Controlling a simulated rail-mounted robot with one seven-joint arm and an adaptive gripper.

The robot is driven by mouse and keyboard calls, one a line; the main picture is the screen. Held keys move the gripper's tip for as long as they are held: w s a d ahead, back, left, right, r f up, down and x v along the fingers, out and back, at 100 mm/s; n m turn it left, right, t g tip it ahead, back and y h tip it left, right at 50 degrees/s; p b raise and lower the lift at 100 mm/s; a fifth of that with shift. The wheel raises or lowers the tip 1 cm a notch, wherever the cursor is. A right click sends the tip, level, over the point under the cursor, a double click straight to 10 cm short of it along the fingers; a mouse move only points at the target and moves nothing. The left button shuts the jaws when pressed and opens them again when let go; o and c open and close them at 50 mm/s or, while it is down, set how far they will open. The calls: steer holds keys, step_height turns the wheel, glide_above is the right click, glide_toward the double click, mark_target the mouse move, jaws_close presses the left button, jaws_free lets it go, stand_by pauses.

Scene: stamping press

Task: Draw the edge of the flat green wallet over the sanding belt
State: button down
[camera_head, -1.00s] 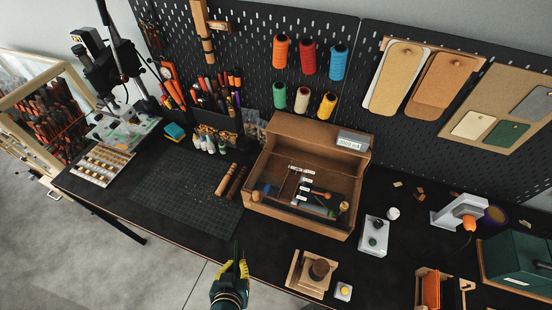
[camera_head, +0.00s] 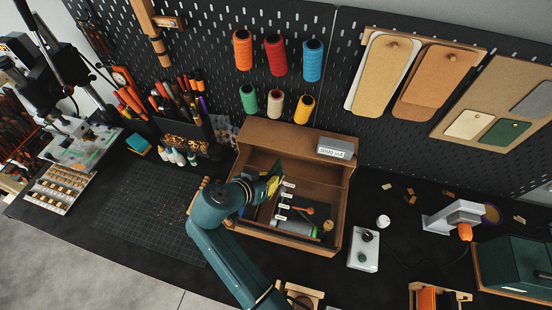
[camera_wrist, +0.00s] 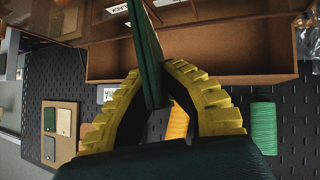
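My gripper (camera_head: 272,184) is over the open wooden box on the bench in the head view. Its yellow fingers are closed on a flat dark green piece, the wallet (camera_head: 279,169), which sticks up past the fingertips. In the wrist view the wallet (camera_wrist: 147,50) stands edge-on between the two yellow fingers (camera_wrist: 153,78), its far end running out of the top of the picture. My arm hides part of the box and mat. I cannot tell for certain which machine carries the sanding belt; a grey machine with an orange part (camera_head: 455,220) stands at the right.
The wooden box (camera_head: 338,195) has raised walls and holds tools. A grey switch box (camera_head: 363,250) stands to its right, and a dark green machine (camera_head: 515,265) at the far right. The pegboard holds thread spools (camera_head: 275,55) and hanging leather pieces (camera_head: 385,75). The cutting mat (camera_head: 150,215) is mostly clear.

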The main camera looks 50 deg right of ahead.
steer(key=shift+a+f, duration=0.1)
steer(key=shift+a, duration=0.15)
steer(key=shift+s+r+n+t+p, duration=0.25)
steer(key=shift+t+p, duration=0.35)
steer(key=shift+p, duration=0.3)
steer(key=t+p, duration=0.1)
steer(key=n+t+y, duration=0.1)
steer(key=shift+s+a+r+t+p, duration=0.1)
steer(key=shift+s+r+t+p, duration=0.05)
steer(key=shift+t+p, duration=0.2)
steer(key=f+b, duration=0.1)
steer(key=f, duration=0.1)
steer(key=f+b, duration=0.1)
steer(key=b, duration=0.1)
steer(key=f+b, duration=0.2)
steer(key=shift+w+f, duration=0.25)
steer(key=shift+f, duration=0.1)
steer(key=shift+a, duration=0.1)
steer(key=shift+f+b, duration=0.25)
steer(key=shift+b, duration=0.05)
steer(key=shift+f+b, duration=0.55)
steer(key=shift+f, duration=0.2)
